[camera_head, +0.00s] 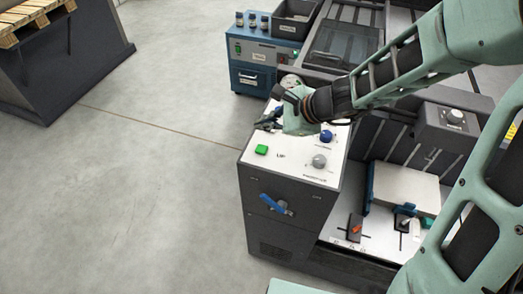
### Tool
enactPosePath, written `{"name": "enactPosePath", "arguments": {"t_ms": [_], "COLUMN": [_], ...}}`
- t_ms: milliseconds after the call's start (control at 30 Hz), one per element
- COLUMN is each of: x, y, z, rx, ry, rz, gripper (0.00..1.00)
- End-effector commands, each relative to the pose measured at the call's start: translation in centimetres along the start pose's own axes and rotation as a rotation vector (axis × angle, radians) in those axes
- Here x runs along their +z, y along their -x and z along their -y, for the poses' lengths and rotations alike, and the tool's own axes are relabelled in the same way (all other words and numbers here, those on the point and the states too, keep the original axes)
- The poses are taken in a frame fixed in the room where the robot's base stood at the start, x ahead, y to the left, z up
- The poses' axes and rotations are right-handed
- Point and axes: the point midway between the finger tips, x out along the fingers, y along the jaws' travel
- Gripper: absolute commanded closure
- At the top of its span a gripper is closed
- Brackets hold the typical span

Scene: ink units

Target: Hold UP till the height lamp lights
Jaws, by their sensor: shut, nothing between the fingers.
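A white-topped control panel (293,168) on a dark cabinet carries a green square button (262,150) with the word UP printed to its right. A blue knob (326,136) and a grey knob (319,161) sit on its right side. My gripper (267,121) is over the far part of the panel, beyond the green button and apart from it in the picture. Its fingers are small and dark here; they are shut and empty. My gripper and wrist cover the far part of the panel. I cannot make out a lit height lamp.
A blue lever (275,205) is on the cabinet front. A blue unit (252,60) with small jars and a dark bin (297,18) stand behind. A machine bed with a white block (404,188) lies right. The floor at left is clear up to a pallet stand (75,60).

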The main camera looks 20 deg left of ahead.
Motion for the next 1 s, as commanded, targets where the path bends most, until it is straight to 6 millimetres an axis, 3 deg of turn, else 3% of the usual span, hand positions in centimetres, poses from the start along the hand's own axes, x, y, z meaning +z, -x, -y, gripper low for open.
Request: {"name": "enactPosePath", "arguments": {"t_ms": [400, 1000], "x": [-3.1, -3.4], "y": [-4.2, -4.6], "z": [-3.1, -3.3], "rx": [0.000, 0.000], "ry": [0.001, 0.001], "rz": [0.000, 0.000], "gripper": [1.00, 1.00]}}
